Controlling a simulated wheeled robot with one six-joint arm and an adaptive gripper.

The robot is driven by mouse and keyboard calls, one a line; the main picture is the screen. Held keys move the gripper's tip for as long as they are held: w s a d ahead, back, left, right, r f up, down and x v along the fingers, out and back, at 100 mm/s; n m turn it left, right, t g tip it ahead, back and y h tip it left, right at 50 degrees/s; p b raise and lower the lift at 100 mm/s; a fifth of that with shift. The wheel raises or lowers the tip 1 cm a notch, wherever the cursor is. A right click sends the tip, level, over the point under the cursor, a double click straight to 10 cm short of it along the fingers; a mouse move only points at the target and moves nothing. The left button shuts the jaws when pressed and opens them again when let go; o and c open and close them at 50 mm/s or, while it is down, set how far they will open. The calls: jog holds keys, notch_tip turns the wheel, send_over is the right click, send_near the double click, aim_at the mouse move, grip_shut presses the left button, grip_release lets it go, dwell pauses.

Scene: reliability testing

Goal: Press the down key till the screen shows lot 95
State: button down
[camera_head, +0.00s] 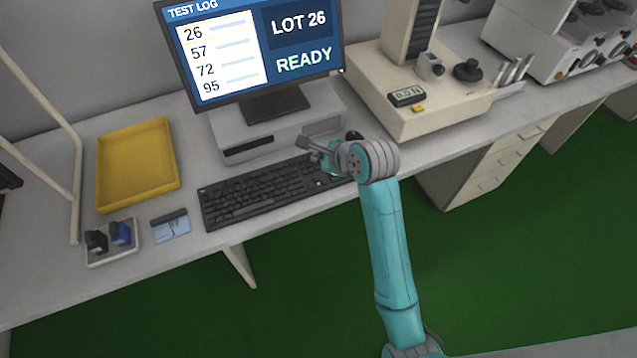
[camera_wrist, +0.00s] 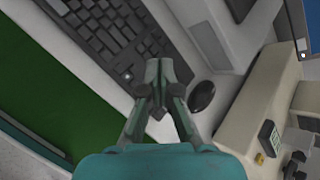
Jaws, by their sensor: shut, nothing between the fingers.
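The screen (camera_head: 262,45) shows a test log listing 26, 57, 72 and 95, with LOT 26 and READY on its right side. The 26 row looks lightly highlighted. The black keyboard (camera_head: 258,194) lies on the bench in front of the monitor, and it also shows in the wrist view (camera_wrist: 110,35). My gripper (camera_head: 318,150) is over the keyboard's right end. The down key cannot be made out. I cannot tell whether the fingertips touch any key.
A black mouse (camera_wrist: 201,95) lies close to the right of my gripper. A beige test machine (camera_head: 425,112) stands to the right. A yellow tray (camera_head: 137,165), a small stamp tray (camera_head: 112,255) and a card (camera_head: 171,230) lie to the left.

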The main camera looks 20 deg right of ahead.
aim_at(320, 186)
dwell(0.4)
jog(key=shift+f, duration=4.35)
jog(key=shift+f, duration=0.15)
jog(key=shift+f, duration=0.3)
jog(key=shift+f, duration=0.35)
jog(key=shift+r, duration=0.85)
jog(key=shift+r, duration=2.5)
